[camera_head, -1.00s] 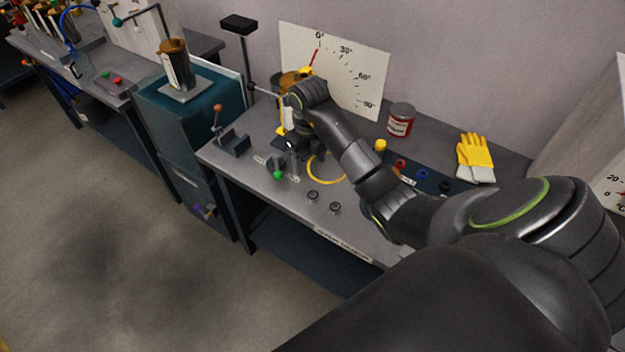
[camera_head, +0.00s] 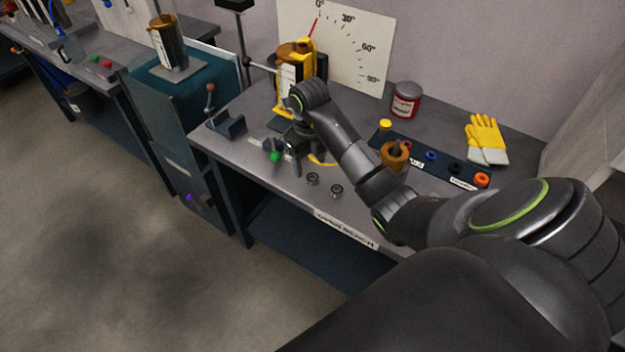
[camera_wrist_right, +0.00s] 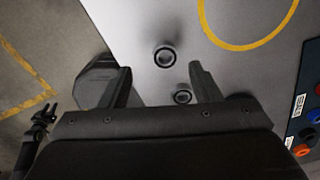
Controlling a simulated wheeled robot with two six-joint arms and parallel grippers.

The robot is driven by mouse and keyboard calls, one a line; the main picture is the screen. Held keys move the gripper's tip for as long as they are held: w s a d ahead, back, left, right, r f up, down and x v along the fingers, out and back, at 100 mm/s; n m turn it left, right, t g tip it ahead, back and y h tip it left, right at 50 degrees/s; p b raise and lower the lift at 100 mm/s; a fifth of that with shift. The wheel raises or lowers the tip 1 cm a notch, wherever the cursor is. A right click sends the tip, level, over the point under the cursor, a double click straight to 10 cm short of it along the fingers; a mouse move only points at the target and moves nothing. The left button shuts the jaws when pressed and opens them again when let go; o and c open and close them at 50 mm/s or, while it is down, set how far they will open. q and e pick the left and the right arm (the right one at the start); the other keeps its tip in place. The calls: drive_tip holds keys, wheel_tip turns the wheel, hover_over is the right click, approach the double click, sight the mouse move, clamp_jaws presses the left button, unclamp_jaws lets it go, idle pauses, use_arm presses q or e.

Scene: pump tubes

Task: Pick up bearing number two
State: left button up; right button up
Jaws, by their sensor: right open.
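Two small dark ring-shaped bearings lie flat on the grey bench (camera_head: 262,108) near its front edge: a left one (camera_head: 312,178) and a right one (camera_head: 337,191). I cannot read any number on them. My right gripper (camera_head: 283,150) is over the bench, to the left of both bearings in the head view, partly hidden by its wrist. In the right wrist view its open, empty fingers (camera_wrist_right: 160,80) stand apart. One bearing (camera_wrist_right: 165,56) shows beyond the fingertips and the other (camera_wrist_right: 183,97) near the right finger. A small dark claw (camera_wrist_right: 45,115), possibly my left gripper, shows at lower left.
A yellow-framed pump tube (camera_head: 294,75) stands behind my right wrist. A dark strip with coloured rings (camera_head: 440,165), a red can (camera_head: 406,99) and yellow gloves (camera_head: 487,139) are to the right. A clamp (camera_head: 226,124) is at left.

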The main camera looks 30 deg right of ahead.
sight(313, 176)
drive_tip(key=shift+d+f+b, duration=0.15)
drive_tip(key=shift+f+b, duration=0.2)
drive_tip(key=shift+f, duration=0.2)
drive_tip(key=shift+s+d+f, duration=0.1)
drive_tip(key=shift+d+f, duration=0.05)
drive_tip(key=shift+f, duration=0.8)
drive_tip(key=shift+s+d+f, duration=0.1)
drive_tip(key=shift+f, duration=0.85)
drive_tip(key=c, duration=1.1)
drive_tip(key=shift+r, duration=0.1)
drive_tip(key=shift+w+r+b, duration=0.1)
drive_tip(key=shift+r+b, duration=0.2)
drive_tip(key=shift+r, duration=0.25)
wheel_tip(313, 176, up, 9)
drive_tip(key=p, duration=0.6)
drive_tip(key=shift+p, duration=0.4)
